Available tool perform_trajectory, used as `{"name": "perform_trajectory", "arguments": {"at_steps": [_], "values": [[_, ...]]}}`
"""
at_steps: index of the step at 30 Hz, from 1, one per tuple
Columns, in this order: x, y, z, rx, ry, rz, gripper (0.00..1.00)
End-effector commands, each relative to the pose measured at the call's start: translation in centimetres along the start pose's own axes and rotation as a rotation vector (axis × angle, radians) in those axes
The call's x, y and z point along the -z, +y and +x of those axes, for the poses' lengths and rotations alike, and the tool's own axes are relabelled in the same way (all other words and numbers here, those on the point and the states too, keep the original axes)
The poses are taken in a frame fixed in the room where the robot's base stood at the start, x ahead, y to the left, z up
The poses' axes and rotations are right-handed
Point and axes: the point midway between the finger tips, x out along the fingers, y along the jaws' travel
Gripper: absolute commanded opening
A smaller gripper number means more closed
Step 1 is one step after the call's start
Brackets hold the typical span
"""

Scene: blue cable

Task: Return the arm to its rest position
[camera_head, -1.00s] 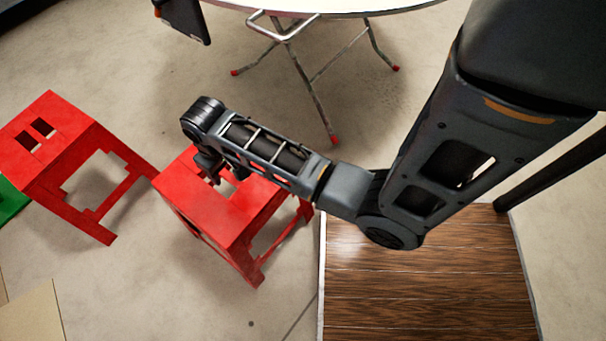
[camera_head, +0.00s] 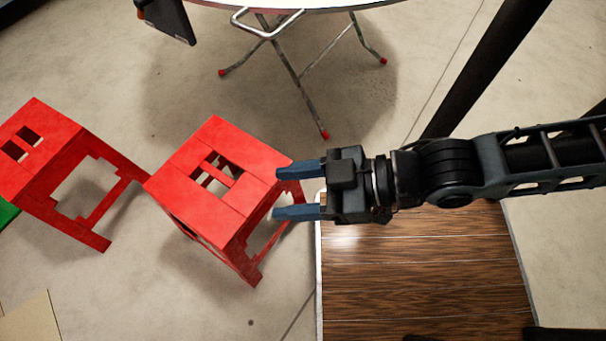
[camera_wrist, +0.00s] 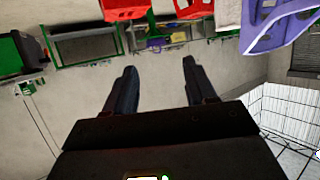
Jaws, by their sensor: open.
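My gripper (camera_head: 284,191) is open and empty in the head view. Its two blue fingers point left, and the arm reaches in from the right edge. The fingertips overlap the right side of the nearer red stool (camera_head: 198,190) in the picture; I see no clear contact. In the wrist view, my gripper (camera_wrist: 157,72) also shows open, with nothing between the fingers. The wrist view looks across the room toward shelving. No blue cable can be made out.
A second red stool (camera_head: 60,185) stands at the left. A round table (camera_head: 300,5) with metal folding legs stands at the top. A brown wooden surface (camera_head: 420,290) lies below my arm. Bare floor (camera_head: 150,310) lies at the lower left. The wrist view shows a purple basket (camera_wrist: 280,25).

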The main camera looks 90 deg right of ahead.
Motion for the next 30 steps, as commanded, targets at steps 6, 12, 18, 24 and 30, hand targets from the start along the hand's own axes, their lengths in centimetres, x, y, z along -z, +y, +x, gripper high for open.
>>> {"name": "perform_trajectory", "arguments": {"at_steps": [6, 12, 18, 24, 30], "values": [[3.4, -0.5, -2.7, 0.031, 0.087, -0.014, 0.56], [3.6, -0.5, -2.8, 0.032, 0.095, -0.015, 0.56], [4.1, -0.5, -3.0, 0.032, 0.094, -0.014, 0.56], [7.3, -0.5, -4.2, 0.031, 0.093, -0.014, 0.56], [11.6, -0.5, -5.9, 0.031, 0.093, -0.014, 0.56]]}}
